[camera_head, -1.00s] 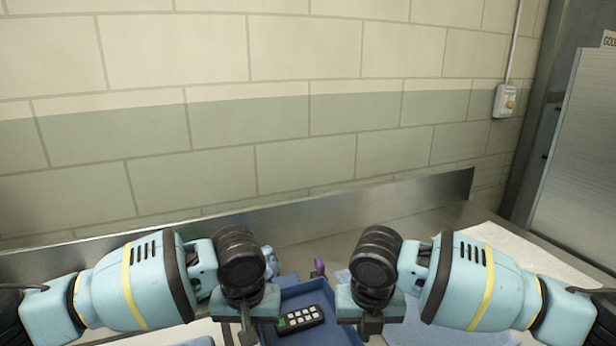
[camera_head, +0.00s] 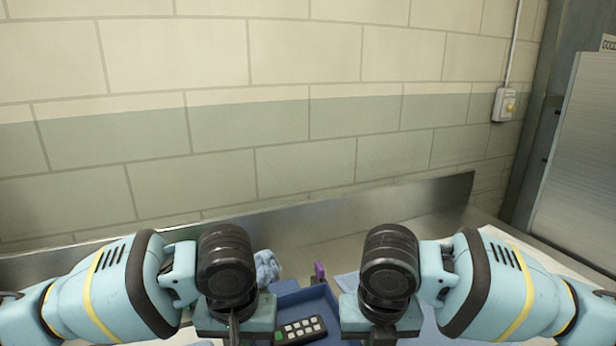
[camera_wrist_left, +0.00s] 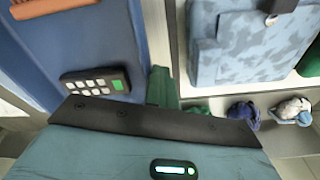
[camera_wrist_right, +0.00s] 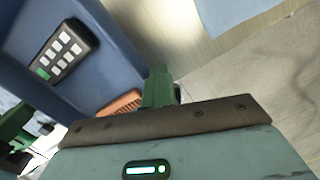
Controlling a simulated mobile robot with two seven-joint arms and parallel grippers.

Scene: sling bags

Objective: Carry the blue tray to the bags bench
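The blue tray (camera_head: 305,298) is between my two grippers, low in the head view and cut off by the lower edge. A black remote-like object with pale keys and one green key (camera_head: 300,330) lies in it. A brown ridged object (camera_wrist_right: 120,103) is also in it. My left gripper (camera_wrist_left: 162,86) is at the tray's left wall and appears shut on it. My right gripper (camera_wrist_right: 158,87) is at the right wall and appears shut on it too. The fingertips are partly hidden in both wrist views.
A steel bench with an upright back edge (camera_head: 350,222) runs along the tiled wall. A blue-grey patterned bag-like item (camera_wrist_left: 245,45) and several small crumpled items (camera_wrist_left: 290,108) are left of the tray. A purple object (camera_head: 318,272) stands near the tray's back. A grey cabinet is at the right.

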